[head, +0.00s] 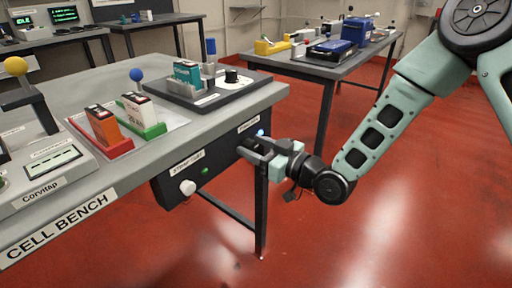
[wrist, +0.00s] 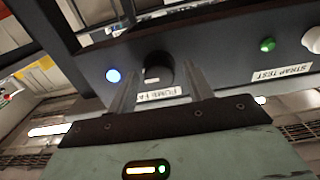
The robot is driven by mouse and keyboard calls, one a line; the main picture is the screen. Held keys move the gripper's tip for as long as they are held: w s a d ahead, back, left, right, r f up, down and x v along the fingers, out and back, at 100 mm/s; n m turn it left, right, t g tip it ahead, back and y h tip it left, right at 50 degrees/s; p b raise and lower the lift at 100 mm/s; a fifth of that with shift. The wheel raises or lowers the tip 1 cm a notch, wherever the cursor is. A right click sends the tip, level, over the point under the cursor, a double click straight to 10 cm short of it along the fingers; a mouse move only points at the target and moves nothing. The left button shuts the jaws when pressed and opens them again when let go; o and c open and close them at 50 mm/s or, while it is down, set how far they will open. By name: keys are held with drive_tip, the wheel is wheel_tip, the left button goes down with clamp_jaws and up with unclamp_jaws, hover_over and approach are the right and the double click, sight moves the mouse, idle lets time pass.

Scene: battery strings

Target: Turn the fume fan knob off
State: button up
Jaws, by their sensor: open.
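The fume fan knob (wrist: 158,67) is a dark round knob on the black front panel, with a pale mark on it. In the wrist view it shows between the fingers of my gripper (wrist: 160,72), which are open on either side of it; I cannot tell whether they touch it. Its label (wrist: 158,95) reads upside down and is partly covered by the fingers. A blue light (wrist: 113,76) glows beside the knob. In the head view my gripper (head: 258,151) is at the right end of the bench's front panel and hides the knob; the blue light (head: 260,133) shows above it.
The strap test knob (head: 188,187), white, and a green light (head: 205,170) sit on the same panel to the left. The cell bench (head: 222,118) carries batteries in red and green holders. A bench leg (head: 261,215) stands below my gripper. Red floor is clear on the right.

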drive_tip(key=c, duration=1)
drive_tip(key=shift+o, duration=0.2)
drive_tip(key=shift+m, duration=0.3)
drive_tip(key=m+p, duration=0.1)
drive_tip(key=m, duration=0.2)
drive_tip(key=shift+m, duration=0.3)
drive_tip(key=m+p, duration=0.1)
drive_tip(key=m, duration=0.3)
drive_tip(key=shift+w+d+m, duration=0.1)
drive_tip(key=shift+m, duration=0.2)
drive_tip(key=m+p, duration=0.1)
drive_tip(key=m, duration=0.3)
drive_tip(key=shift+f+m+p, duration=0.1)
drive_tip(key=shift+m+p, duration=0.2)
drive_tip(key=shift+p, duration=0.1)
drive_tip(key=shift+m+p, duration=0.35)
drive_tip(key=shift+m, duration=1.85)
drive_tip(key=shift+f, duration=0.1)
